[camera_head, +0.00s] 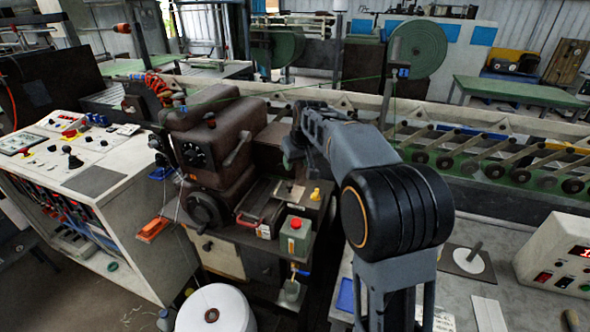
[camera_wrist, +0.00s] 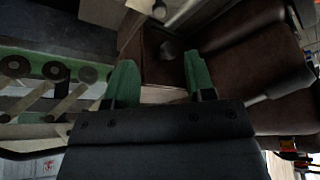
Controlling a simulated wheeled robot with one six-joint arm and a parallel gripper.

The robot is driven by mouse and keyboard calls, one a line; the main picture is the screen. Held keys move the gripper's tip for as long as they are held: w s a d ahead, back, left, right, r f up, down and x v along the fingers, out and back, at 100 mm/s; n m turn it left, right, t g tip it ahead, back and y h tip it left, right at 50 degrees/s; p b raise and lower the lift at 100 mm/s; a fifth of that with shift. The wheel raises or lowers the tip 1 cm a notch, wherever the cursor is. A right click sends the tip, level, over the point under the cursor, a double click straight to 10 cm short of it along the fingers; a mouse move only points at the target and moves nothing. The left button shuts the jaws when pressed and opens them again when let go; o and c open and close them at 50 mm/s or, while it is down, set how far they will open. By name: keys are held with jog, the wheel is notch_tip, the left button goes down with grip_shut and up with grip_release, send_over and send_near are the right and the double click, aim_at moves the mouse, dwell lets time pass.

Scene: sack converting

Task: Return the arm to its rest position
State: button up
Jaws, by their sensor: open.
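My arm rises in the right middle of the head view and reaches away toward the brown machine (camera_head: 215,150). My gripper (camera_head: 292,150) is beside that machine's right side in the head view, partly hidden by my own wrist. In the wrist view my gripper (camera_wrist: 158,82) shows two green fingers spread apart. Nothing is between them, and brown machine surfaces lie beyond. I cannot tell how close the fingers are to the machine.
A control console (camera_head: 100,180) stands at the left, with a white thread spool (camera_head: 225,312) in front. A green and red box (camera_head: 296,236) sits on the machine's ledge. A roller conveyor (camera_head: 480,160) runs behind my arm. A white control box (camera_head: 560,255) stands at the right.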

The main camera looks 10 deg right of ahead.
jog(key=shift+s+r, duration=0.2)
jog(key=shift+r, duration=0.15)
jog(key=s+f+m, duration=0.1)
jog(key=s+f, duration=0.2)
jog(key=s, duration=1.1)
jog(key=s+f+m, duration=0.1)
jog(key=s+f, duration=0.2)
jog(key=s, duration=1.1)
jog(key=shift+a+f+g+h, duration=0.2)
jog(key=shift+g+h, duration=0.1)
jog(key=shift+h, duration=0.1)
dwell(0.7)
